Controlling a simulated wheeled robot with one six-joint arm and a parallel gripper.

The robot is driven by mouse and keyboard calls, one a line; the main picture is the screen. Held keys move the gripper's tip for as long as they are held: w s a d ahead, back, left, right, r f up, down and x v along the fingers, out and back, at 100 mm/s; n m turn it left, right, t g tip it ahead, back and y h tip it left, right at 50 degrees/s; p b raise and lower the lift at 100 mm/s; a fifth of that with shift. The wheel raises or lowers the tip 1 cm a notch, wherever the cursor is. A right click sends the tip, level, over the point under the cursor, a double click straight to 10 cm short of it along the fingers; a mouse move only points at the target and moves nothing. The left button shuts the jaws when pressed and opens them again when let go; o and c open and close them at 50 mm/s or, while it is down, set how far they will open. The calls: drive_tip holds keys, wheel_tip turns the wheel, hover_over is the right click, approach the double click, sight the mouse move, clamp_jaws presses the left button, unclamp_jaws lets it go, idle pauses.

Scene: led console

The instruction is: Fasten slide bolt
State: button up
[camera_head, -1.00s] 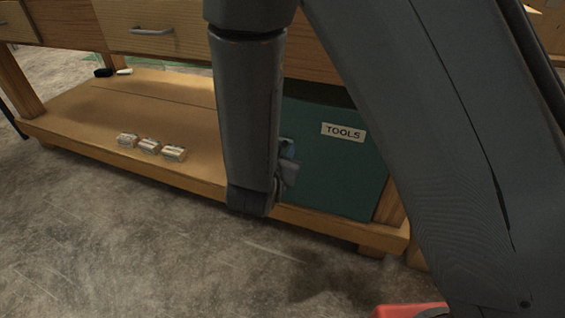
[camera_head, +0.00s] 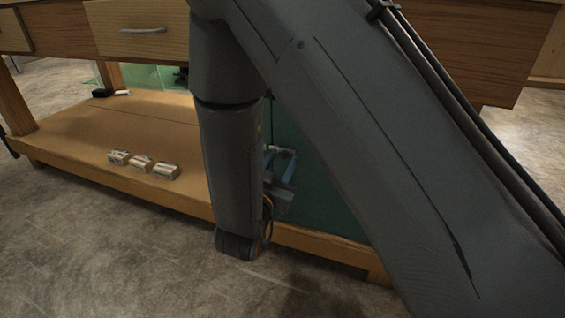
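The green tool cabinet (camera_head: 314,208) stands on the lower shelf of the wooden workbench. My arm covers much of its front, and its TOOLS label is hidden now. My gripper (camera_head: 281,160) shows in part beside my forearm, in front of the cabinet. Its bluish fingers point up toward the cabinet face. A small pale metal part shows at the fingertips; I cannot tell whether it is the slide bolt or whether the gripper touches it. No slide bolt can be clearly made out. Whether the fingers are open or shut is unclear.
Several small boxes (camera_head: 141,164) sit on the bench's lower shelf (camera_head: 80,135), left of my arm. A black item and a white item lie at its back left. A drawer (camera_head: 143,36) with a metal handle is above. The concrete floor (camera_head: 110,235) in front is clear.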

drive_tip(key=shift+w+d, duration=0.2)
drive_tip(key=shift+w, duration=0.4)
clamp_jaws()
